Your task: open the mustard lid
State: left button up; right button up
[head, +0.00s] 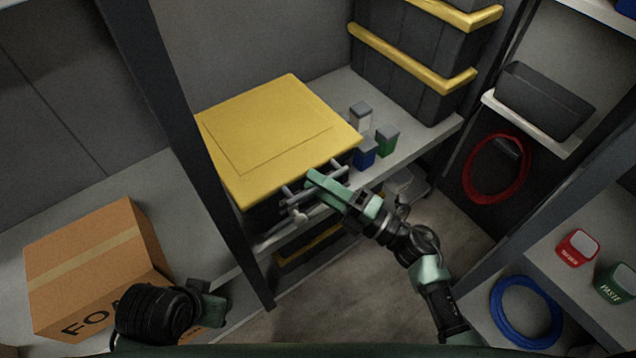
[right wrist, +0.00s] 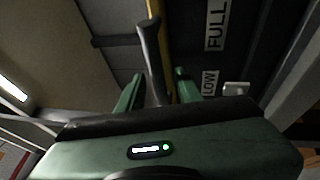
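The mustard lid (head: 275,135) lies flat and closed on a dark bin on the shelf in the head view. Its edge is a thin yellow strip (right wrist: 186,50) in the right wrist view. A grey bar handle (head: 338,172) sticks out at the lid's front edge. My right gripper (head: 316,182) is at this handle. In the right wrist view its green fingers stand apart, with the grey handle (right wrist: 151,55) between them and gaps at both sides. My left gripper (head: 213,303) is low at the left, far from the lid; its fingers are not clear.
Small grey, blue (head: 365,154) and green (head: 387,142) containers stand right of the lid. A dark upright post (head: 190,140) rises close at its left. A cardboard box (head: 95,265) sits at the lower left. Dark bins with yellow rims (head: 412,65) stand behind.

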grip_shut()
dwell(1.5)
